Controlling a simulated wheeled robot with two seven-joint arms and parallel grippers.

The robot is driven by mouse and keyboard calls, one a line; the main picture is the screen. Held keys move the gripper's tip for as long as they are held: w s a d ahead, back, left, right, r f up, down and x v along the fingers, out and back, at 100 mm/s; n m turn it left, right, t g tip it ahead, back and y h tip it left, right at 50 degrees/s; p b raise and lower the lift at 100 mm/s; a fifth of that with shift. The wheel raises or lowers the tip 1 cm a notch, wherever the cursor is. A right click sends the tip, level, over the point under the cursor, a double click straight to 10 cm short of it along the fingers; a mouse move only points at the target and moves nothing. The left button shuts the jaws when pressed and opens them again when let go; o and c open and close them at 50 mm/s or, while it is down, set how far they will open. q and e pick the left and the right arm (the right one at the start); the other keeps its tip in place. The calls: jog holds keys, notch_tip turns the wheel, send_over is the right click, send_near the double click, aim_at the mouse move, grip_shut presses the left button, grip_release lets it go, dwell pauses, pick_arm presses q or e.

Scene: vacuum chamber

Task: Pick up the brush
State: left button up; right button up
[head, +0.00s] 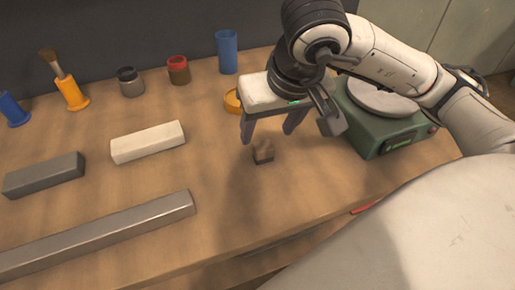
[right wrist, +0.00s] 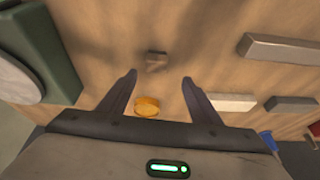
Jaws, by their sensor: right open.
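The brush (head: 52,62) stands tilted in an orange holder (head: 72,93) at the back left of the table in the head view, bristles up; its lower part is hidden in the holder. My right gripper (head: 269,130) is open and empty, pointing down above the table, well to the right of the brush. In the right wrist view my right gripper's fingers (right wrist: 159,78) are spread with nothing held between them. I cannot make out the brush in that view. My left gripper is not in view.
A small brown block (head: 263,151) lies just beyond my right fingertips. A yellow dish (head: 233,102), blue cup (head: 227,52), jars (head: 178,70), bars (head: 148,142) and a blue holder (head: 14,108) stand around. A green scale-like device (head: 380,125) is at right.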

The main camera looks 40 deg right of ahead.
aim_at(264, 146)
jog(key=f, duration=0.1)
jog(key=w+d+f, duration=0.1)
jog(key=f, duration=0.2)
jog(key=shift+w+d, duration=0.25)
jog(key=shift+w, duration=0.05)
jog(key=x, duration=0.5)
jog(key=shift+a+f, duration=0.15)
jog(key=shift+f, duration=0.25)
jog(key=c, duration=1.1)
notch_tip(264, 146, up, 10)
jog(key=shift+r, duration=0.1)
jog(key=o, duration=0.4)
jog(key=c, duration=0.3)
